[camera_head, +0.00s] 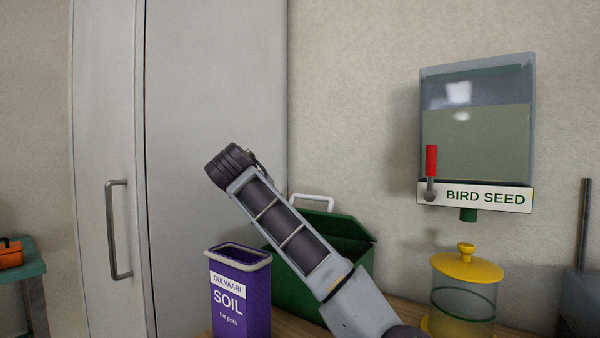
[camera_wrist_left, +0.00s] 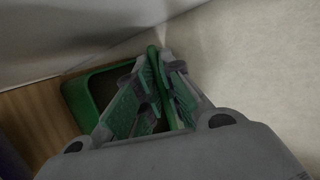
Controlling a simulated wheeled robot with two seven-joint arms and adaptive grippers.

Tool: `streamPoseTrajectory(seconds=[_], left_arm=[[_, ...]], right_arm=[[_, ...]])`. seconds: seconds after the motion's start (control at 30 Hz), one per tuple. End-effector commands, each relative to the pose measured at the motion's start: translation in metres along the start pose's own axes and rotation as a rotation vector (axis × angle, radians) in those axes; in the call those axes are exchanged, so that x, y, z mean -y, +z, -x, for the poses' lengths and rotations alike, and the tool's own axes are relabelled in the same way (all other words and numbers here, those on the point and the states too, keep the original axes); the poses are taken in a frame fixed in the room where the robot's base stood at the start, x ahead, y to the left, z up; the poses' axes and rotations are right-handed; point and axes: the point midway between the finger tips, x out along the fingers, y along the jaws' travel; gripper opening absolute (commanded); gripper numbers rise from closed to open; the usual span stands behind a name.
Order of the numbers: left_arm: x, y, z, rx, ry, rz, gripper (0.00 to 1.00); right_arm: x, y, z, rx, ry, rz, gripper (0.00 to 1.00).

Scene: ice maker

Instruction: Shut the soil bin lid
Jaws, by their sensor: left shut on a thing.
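The soil bin (camera_head: 292,295) is a green bin on a wooden surface, partly hidden behind one of my arm links. Its dark green lid (camera_head: 345,226) is raised and tilted, with a white handle (camera_head: 315,201) showing behind it. In the left wrist view the bin (camera_wrist_left: 78,100) is open at the left, and the lid (camera_wrist_left: 153,62) stands up beside the opening. My left gripper (camera_wrist_left: 161,72) is shut on the lid, with a green-padded finger on either side of it. Neither gripper's fingers show in the head view.
A purple soil bag or container (camera_head: 240,295) stands left of the bin, close to it. A yellow-lidded jar (camera_head: 465,285) is at the right, under a wall-mounted bird seed dispenser (camera_head: 477,130). A tall grey cabinet (camera_head: 205,120) stands behind at the left.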

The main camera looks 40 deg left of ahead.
Motion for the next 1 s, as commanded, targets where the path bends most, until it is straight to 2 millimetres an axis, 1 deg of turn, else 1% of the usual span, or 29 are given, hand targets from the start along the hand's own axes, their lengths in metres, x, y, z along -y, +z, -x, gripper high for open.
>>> streamPoseTrajectory(seconds=[0.03, 0.07, 0.2, 0.23, 0.63, 1.0], left_arm=[[-0.003, -0.001, -0.001, -0.002, -0.004, 0.001, 0.00], [-0.002, -0.001, -0.001, -0.002, -0.003, 0.001, 0.11], [-0.001, -0.001, 0.000, -0.001, -0.003, 0.000, 0.29], [-0.001, 0.000, 0.000, -0.001, -0.003, 0.001, 0.32], [-0.001, 0.000, 0.002, 0.000, -0.004, 0.001, 0.32], [-0.001, 0.000, 0.023, 0.000, -0.004, 0.001, 0.32]], right_arm=[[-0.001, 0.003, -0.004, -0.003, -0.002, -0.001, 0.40], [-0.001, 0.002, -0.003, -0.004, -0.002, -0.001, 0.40], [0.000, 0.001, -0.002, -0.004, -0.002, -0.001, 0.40], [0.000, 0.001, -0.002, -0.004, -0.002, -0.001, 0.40], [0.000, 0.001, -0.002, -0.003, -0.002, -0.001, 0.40], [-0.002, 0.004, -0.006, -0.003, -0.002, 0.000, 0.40]])
